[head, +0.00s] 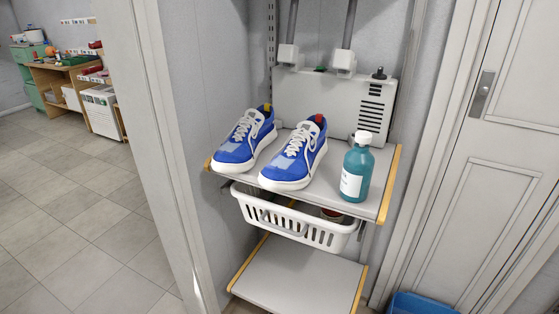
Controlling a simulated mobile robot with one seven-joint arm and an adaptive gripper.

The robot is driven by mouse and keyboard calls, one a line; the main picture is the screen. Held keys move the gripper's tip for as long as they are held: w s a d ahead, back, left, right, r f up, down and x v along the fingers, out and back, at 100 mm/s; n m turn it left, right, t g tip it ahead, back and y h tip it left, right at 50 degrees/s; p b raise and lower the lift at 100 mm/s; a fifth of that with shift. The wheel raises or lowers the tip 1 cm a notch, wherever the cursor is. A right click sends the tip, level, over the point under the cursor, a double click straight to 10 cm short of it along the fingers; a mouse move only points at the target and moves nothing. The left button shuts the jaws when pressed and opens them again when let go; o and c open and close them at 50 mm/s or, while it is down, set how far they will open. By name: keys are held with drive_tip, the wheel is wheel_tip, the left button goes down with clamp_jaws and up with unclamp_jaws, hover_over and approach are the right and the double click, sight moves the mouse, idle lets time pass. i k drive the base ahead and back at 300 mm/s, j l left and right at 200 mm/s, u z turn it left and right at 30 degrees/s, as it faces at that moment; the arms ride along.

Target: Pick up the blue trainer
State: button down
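Two blue trainers with white soles and laces stand side by side on a grey shelf (377,200) with yellow edges. The left blue trainer (238,150) has a yellow patch at its heel opening and lies near the shelf's left edge. The right blue trainer (297,160) has a red patch at its heel opening and sits in the middle of the shelf. Both have their toes toward the front left. They are close together, with a narrow gap at the heels. My gripper is not in view.
A teal bottle (356,172) with a white cap stands close to the right trainer's right. A white box (330,100) with pipes is behind. A white basket (300,225) hangs under the shelf, above a lower bare shelf (300,275). A door frame (150,120) stands left.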

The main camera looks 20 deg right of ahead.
sight(292, 169)
drive_tip(key=i+l+z, duration=0.2)
drive_tip(key=l+z, duration=0.15)
drive_tip(key=i+l+z, duration=0.65)
drive_tip(key=k+l, duration=0.05)
drive_tip(key=k, duration=0.05)
